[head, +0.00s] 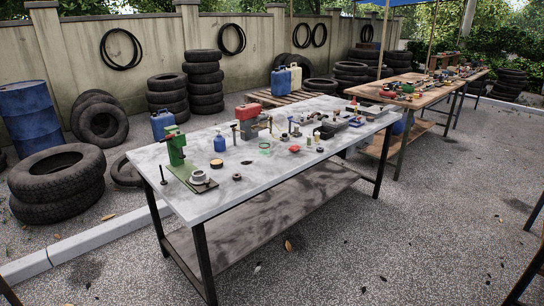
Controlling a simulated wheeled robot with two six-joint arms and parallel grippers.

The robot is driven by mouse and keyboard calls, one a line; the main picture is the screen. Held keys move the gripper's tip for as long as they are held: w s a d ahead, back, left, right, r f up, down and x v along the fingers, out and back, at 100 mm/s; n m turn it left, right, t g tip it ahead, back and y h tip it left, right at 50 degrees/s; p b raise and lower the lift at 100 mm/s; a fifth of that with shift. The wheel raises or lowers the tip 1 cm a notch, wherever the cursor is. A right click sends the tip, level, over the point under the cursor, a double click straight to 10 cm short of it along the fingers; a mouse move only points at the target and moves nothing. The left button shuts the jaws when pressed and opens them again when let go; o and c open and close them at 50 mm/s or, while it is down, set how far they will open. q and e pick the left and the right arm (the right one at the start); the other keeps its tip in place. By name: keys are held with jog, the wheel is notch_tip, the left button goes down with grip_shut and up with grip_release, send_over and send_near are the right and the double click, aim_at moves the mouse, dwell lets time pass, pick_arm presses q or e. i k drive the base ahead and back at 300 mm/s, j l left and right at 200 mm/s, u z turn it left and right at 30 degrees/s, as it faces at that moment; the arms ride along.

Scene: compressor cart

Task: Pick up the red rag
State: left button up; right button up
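No red rag can be made out for certain. A small red item (295,148) lies near the front edge of the white-topped table (240,181), too small to identify. Another red item (388,94) lies on the wooden table farther back, also unclear. Neither of my grippers shows in the head view.
The white-topped table also holds a green press (176,148), a blue bottle (219,142), a red-topped machine (247,112) and several small parts. A wooden table (406,101) stands behind. Stacked tyres (58,184) and a blue drum (29,117) stand left. Gravel is open in front.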

aim_at(294, 148)
jog(key=i+l+u, duration=0.1)
jog(key=u, duration=0.35)
jog(key=i+l+u, duration=0.2)
jog(key=u, duration=0.25)
jog(key=i, duration=0.15)
